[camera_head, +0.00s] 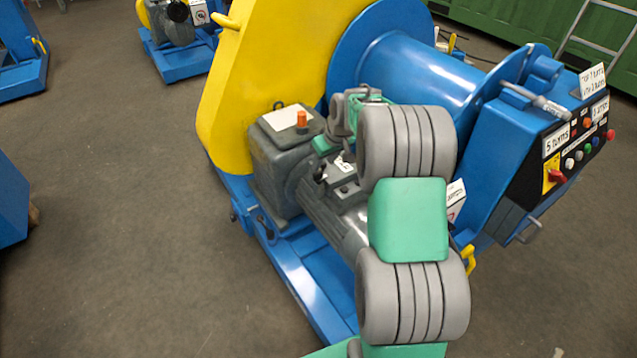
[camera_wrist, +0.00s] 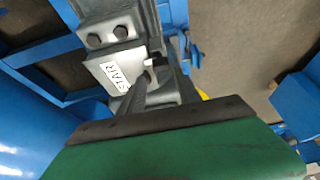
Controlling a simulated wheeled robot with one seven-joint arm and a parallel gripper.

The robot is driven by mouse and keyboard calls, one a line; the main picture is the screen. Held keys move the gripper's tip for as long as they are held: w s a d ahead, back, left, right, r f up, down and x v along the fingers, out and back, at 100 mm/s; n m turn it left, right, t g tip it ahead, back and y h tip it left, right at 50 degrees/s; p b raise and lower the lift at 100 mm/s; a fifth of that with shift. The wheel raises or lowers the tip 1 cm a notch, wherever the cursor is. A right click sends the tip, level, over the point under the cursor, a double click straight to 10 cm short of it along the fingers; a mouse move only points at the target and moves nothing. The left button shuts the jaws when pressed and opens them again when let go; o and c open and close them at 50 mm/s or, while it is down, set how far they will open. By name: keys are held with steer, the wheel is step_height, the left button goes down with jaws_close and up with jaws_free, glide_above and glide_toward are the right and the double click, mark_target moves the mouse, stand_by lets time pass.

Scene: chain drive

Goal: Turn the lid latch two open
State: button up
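A grey terminal box (camera_wrist: 112,70) with dark bolts and a white label reading "STAR" lies just ahead of my gripper in the wrist view. The box also shows on the motor in the head view (camera_head: 346,188). My gripper (camera_wrist: 160,72) has its two dark fingers apart, beside the labelled face. A small pale grey part (camera_wrist: 152,76), possibly a lid latch, shows between the fingers. I cannot tell whether the fingers touch it, or which latch is number two. In the head view my arm hides part of the motor.
A yellow guard (camera_head: 235,85) and blue drum (camera_head: 415,80) stand behind the motor. A grey gearbox (camera_head: 280,160) adjoins it on the left. A control panel (camera_head: 575,150) is at the right. Floor (camera_head: 110,200) at the left is clear.

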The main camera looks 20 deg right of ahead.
mark_target(318, 173)
steer(key=x, duration=0.7)
steer(key=shift+a+f+b, duration=0.1)
steer(key=shift+f+b, duration=0.1)
steer(key=shift+b, duration=0.2)
steer(key=shift+c, duration=0.2)
jaws_close()
